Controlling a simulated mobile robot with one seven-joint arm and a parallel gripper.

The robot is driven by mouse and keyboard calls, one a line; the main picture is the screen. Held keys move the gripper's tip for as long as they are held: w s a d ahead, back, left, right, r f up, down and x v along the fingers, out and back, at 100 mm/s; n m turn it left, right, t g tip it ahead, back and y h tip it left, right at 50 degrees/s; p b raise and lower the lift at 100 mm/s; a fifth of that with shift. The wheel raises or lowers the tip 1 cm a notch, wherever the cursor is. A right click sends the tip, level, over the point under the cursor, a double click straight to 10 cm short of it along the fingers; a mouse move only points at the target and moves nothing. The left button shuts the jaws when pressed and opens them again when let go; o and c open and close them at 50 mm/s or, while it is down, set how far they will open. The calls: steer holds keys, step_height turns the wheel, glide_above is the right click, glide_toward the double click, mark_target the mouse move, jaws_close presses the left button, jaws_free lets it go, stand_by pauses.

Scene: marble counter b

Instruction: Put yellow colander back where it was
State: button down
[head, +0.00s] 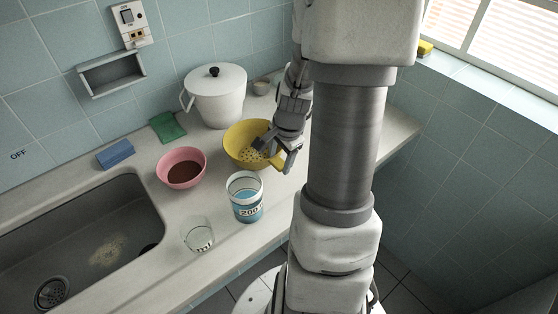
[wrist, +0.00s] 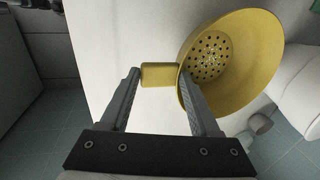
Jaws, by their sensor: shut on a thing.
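The yellow colander (head: 238,133) is on or just above the marble counter, in front of the white lidded pot; I cannot tell whether it touches the counter. In the wrist view the colander (wrist: 258,70) shows its perforated bowl, with a short yellow handle (wrist: 160,75) pointing left.
The white pot (head: 216,100) stands behind the colander. A pink bowl (head: 181,168) with brown contents, a blue-and-white measuring cup (head: 245,197) and a clear glass (head: 198,234) stand close by. The sink (head: 75,240) is at left. Blue (head: 115,154) and green (head: 167,126) sponges lie behind.

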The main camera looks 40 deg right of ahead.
steer(key=shift+f, duration=0.6)
steer(key=shift+c, duration=0.6)
jaws_free()
steer(key=p+v, duration=0.2)
steer(key=v, duration=1)
